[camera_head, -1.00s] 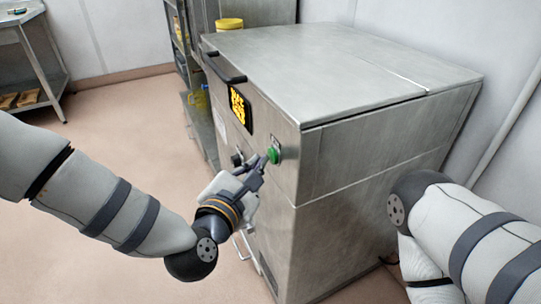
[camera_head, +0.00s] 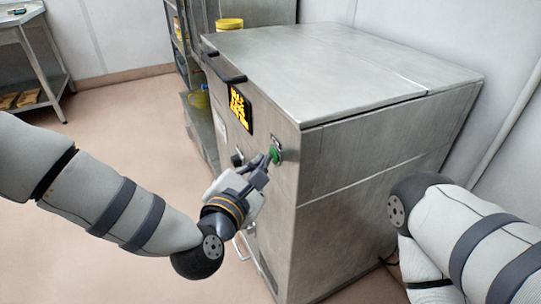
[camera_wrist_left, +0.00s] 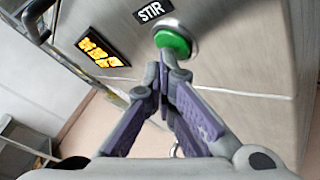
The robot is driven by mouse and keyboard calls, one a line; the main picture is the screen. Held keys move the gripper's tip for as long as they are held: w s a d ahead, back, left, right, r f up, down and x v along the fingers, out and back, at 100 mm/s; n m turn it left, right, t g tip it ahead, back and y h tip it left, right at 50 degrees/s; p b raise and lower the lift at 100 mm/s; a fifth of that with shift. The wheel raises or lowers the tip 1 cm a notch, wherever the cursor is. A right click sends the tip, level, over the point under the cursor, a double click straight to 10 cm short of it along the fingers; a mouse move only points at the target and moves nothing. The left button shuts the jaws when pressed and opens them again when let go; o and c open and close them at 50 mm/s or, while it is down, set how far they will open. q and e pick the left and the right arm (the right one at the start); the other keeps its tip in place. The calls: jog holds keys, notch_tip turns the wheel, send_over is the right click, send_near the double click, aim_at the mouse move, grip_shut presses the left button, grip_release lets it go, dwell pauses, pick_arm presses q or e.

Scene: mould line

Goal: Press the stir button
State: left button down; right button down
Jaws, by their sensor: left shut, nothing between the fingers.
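The green stir button (camera_head: 274,154) is on the front face of the steel machine (camera_head: 370,75), near its right edge. In the left wrist view the green button (camera_wrist_left: 173,42) sits in a metal ring just beneath a black label reading STIR (camera_wrist_left: 149,11). My left gripper (camera_head: 266,160) is shut and empty, its fingertips close to the button and slightly below it. In the left wrist view the closed fingertips (camera_wrist_left: 162,75) point toward the button; whether they touch it I cannot tell. My right gripper is out of view; only my right arm shows.
A display with yellow characters (camera_head: 240,109) and a dark knob (camera_head: 237,159) are on the same face. A dark handle (camera_head: 225,67) juts from the lid's front edge. A shelf with a yellow tub (camera_head: 229,24) stands behind. The floor at left is clear.

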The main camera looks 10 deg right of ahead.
pick_arm(q)
jog(key=shift+s+a, duration=0.25)
jog(key=shift+a, duration=0.55)
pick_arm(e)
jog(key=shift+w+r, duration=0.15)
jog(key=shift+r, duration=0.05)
pick_arm(q)
jog(key=a, duration=0.1)
jog(key=s+a+p, duration=0.1)
jog(key=a, duration=0.2)
jog(key=shift+s+a, duration=0.3)
jog(key=shift+a, duration=0.1)
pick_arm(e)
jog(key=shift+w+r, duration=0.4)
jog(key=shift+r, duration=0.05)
